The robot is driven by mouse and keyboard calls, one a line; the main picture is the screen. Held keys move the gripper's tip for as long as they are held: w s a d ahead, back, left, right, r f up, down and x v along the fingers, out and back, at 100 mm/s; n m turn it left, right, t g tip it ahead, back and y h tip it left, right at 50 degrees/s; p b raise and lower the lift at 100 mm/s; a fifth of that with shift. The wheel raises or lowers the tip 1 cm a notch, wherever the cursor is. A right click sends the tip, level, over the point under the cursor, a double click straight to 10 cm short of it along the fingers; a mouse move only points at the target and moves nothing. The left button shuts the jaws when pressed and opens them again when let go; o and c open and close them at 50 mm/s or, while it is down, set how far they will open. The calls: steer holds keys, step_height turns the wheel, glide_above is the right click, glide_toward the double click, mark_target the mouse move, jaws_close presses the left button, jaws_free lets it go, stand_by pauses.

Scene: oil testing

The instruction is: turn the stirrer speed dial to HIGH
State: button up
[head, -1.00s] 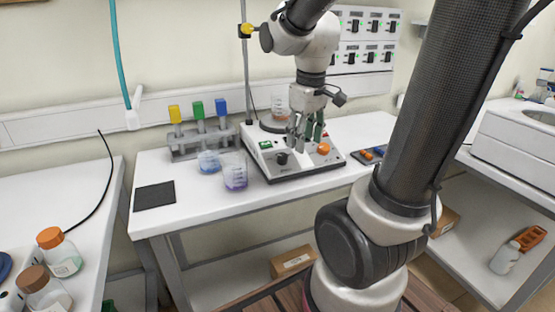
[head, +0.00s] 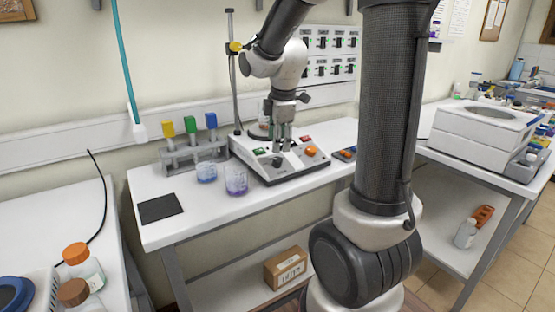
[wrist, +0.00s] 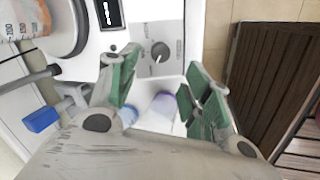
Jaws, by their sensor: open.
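The stirrer (head: 262,172) is a white-topped unit with a dark front edge on the bench. Its dark round dial (head: 277,161) is at the front left, and an orange knob (head: 310,151) is to the right. In the wrist view the dial (wrist: 159,52) shows a pale pointer line toward the lower left; the lettering around it is too small to read. My gripper (head: 281,148) is above the stirrer, just behind the dial in the head view. Its green-padded fingers (wrist: 158,82) are open and empty, with the dial showing between and beyond them, apparently untouched.
A beaker (head: 264,126) stands on the stirrer's plate beside a vertical rod (head: 233,75). Two beakers with purple and blue liquid (head: 236,180) stand left of the stirrer, before a rack (head: 194,152) of coloured-capped tubes. The bench's front left holds a black mat (head: 160,208).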

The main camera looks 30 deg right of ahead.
mark_target(277, 159)
steer(key=x, duration=0.7)
steer(key=shift+w+f, duration=0.1)
steer(key=shift+f, duration=0.3)
steer(key=c, duration=1)
steer(key=shift+c, duration=0.2)
